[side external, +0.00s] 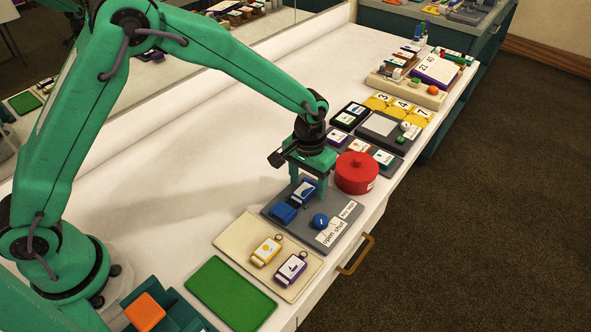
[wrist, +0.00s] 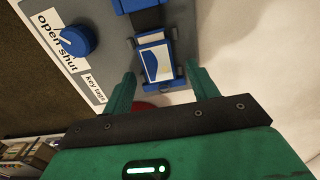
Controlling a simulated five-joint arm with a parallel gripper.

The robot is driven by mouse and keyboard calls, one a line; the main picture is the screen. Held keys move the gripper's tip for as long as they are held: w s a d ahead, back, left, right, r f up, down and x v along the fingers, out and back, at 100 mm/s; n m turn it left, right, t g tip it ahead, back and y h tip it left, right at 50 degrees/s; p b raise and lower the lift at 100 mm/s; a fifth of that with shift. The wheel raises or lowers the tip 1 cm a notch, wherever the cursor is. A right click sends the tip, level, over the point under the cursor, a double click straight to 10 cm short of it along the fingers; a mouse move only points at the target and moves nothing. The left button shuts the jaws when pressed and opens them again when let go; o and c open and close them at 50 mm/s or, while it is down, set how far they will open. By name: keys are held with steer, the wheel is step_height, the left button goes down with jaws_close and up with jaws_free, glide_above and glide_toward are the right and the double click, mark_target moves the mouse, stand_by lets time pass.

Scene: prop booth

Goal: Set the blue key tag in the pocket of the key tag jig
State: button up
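The blue key tag (side external: 304,192), with a white label, lies on the grey key tag jig (side external: 272,206). The fingers partly hide the tag in the side view.
A red lidded pot (side external: 357,173) stands close to my gripper. A cream tray (side external: 240,241) holds a yellow and a purple tag, next to a green mat (side external: 230,293). Other prop boards lie farther back. The white table (side external: 170,165) is clear behind the jig.

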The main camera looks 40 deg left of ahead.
steer(key=shift+r, duration=0.1)
step_height(320, 180, up, 7)
steer(key=shift+r, duration=0.3)
stand_by(0.4)
stand_by(0.5)
steer(key=s+a+r+t, duration=0.3)
steer(key=s+a+r, duration=0.75)
steer(key=r, duration=0.35)
steer(key=s+a+t, duration=0.1)
steer(key=s+a, duration=0.2)
steer(key=s, duration=0.3)
steer(key=s+a+r+t, duration=0.1)
steer(key=s+a, duration=0.3)
steer(key=s, duration=0.3)
steer(key=shift+s+a+t, duration=0.2)
steer(key=shift+a+t, duration=0.05)
steer(key=shift+t, duration=0.05)
